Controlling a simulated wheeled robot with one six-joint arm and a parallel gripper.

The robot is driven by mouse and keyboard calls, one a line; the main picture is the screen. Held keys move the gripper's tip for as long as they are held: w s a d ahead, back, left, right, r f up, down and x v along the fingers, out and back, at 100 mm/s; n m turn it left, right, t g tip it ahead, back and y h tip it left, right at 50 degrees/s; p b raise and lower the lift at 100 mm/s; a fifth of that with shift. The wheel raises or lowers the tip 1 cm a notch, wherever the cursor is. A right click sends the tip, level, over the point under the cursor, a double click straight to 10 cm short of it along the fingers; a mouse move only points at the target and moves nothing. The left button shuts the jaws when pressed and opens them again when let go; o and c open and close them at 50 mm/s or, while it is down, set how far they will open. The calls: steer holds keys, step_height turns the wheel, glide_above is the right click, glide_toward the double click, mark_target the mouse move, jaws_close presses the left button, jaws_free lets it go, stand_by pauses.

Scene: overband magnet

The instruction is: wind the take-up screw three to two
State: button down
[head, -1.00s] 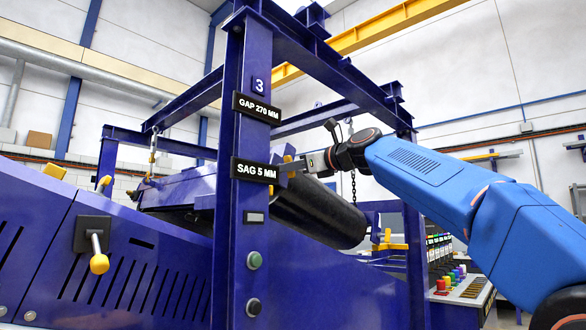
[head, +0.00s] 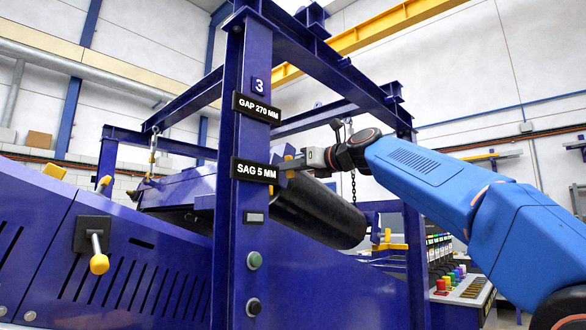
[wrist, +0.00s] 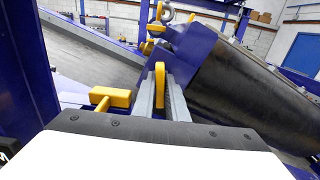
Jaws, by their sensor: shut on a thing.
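The take-up screw's yellow handle (wrist: 160,74) stands edge-on between the two grey fingers of my gripper (wrist: 161,92) in the wrist view. The fingers are shut on it. In the head view my gripper (head: 298,164) reaches in from the right behind the blue post, beside a small yellow part (head: 288,160), with the fingertips partly hidden. The screw's shaft is not clear. Plates on the post read "3" (head: 259,85), "GAP 270 MM" (head: 257,108) and "SAG 5 MM" (head: 254,171).
A black drum (wrist: 245,90) and blue housing (wrist: 196,50) lie close right of the fingers. A yellow T-shaped handle (wrist: 110,97) is just left. The blue post (head: 247,210) stands in front. A control panel (head: 460,285) stands at right.

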steer(key=shift+m, duration=1.3)
steer(key=c, duration=1.7)
jaws_free()
steer(key=v, duration=1.7)
steer(key=shift+s+d, duration=0.15)
steer(key=shift+d, duration=0.05)
